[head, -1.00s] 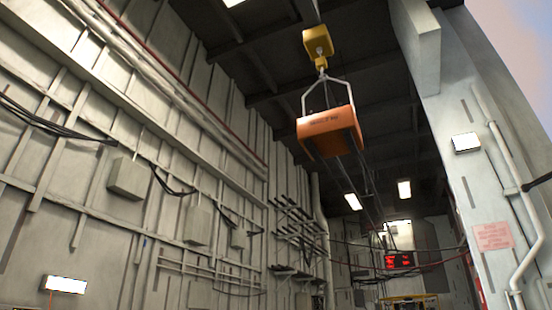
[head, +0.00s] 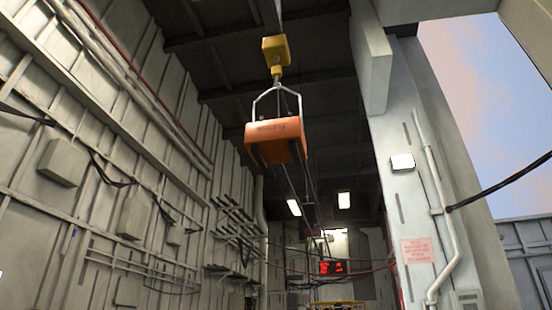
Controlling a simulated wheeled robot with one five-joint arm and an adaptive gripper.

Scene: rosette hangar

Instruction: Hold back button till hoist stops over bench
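The load is up in the air and looks level. The back button, the bench and my gripper are not in this view, so I cannot see whether the button is pressed.
A panelled wall (head: 100,170) with pipes and grey boxes runs along the left. A pale pillar (head: 415,180) with a pink sign (head: 417,250) stands at right. A red lit display (head: 332,267) shows at the far end. Sky shows at right.

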